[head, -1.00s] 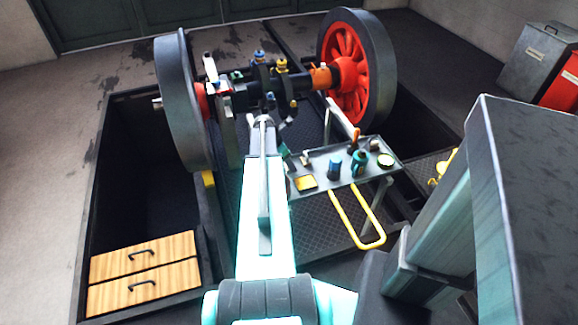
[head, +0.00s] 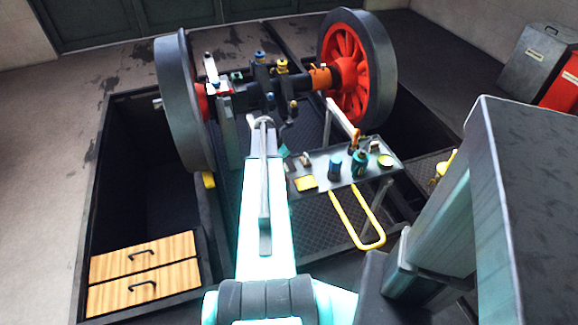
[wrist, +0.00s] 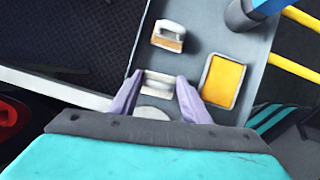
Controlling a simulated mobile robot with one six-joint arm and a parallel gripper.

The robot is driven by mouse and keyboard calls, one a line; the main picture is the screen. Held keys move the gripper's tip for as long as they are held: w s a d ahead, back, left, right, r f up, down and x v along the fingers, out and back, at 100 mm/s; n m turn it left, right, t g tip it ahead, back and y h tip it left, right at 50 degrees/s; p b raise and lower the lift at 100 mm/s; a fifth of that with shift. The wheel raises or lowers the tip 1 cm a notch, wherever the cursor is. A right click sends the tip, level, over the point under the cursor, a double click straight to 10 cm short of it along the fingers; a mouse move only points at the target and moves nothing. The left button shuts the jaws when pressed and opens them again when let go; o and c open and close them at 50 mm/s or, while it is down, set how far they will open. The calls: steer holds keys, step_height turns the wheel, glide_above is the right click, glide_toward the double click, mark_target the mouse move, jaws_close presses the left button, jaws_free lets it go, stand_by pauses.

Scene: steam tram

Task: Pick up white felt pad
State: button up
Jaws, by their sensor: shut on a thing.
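In the wrist view, my gripper (wrist: 160,80) has its two purple fingers closed on either side of a small whitish-grey block, which I take for the white felt pad (wrist: 157,76). The pad is at the left part of a grey tray (wrist: 222,55). I cannot tell whether it still touches the tray. A pale round thing (wrist: 152,113) shows behind it, partly hidden by my gripper.
On the tray are a white-topped brown block (wrist: 168,36), a yellow square (wrist: 223,81), a blue can (head: 335,167) and a teal bottle (head: 360,162). A yellow rail (head: 372,243) juts from the tray's front. A red-wheeled axle (head: 345,75) stands behind.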

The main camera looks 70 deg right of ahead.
steer(key=shift+r, duration=0.15)
steer(key=shift+o, duration=0.2)
steer(key=shift+r, duration=0.45)
steer(key=shift+s+a+r, duration=0.1)
steer(key=shift+s+r, duration=0.05)
steer(key=shift+r, duration=0.5)
steer(key=shift+s+a+r, duration=0.1)
steer(key=shift+s+r, duration=0.05)
steer(key=shift+r, duration=0.45)
steer(key=s+a, duration=0.2)
steer(key=s, duration=0.2)
steer(key=s+a+r, duration=0.1)
steer(key=s+a, duration=0.2)
steer(key=s, duration=0.1)
steer(key=s+a, duration=0.3)
steer(key=s, duration=0.1)
steer(key=shift+s+a+r, duration=0.15)
steer(key=shift+s+a, duration=0.05)
steer(key=shift+s, duration=0.2)
steer(key=shift+c, duration=0.2)
